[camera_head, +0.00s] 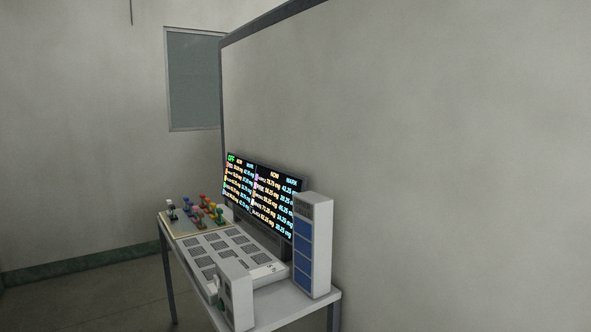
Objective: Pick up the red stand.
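A cluster of small coloured pieces (205,208) stands on a light board (184,230) at the far left end of the table. One small reddish piece (201,197) shows toward the back of the cluster. The pieces are too small and close together to tell for sure which is the red stand. Neither of my grippers is in view.
A narrow table (291,311) stands along a pale partition (440,150). It bears a white panel with dark squares (222,248), a lit screen (262,194), a tall grey-and-blue unit (312,245) and a small grey box (236,296). Open floor (90,295) lies left.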

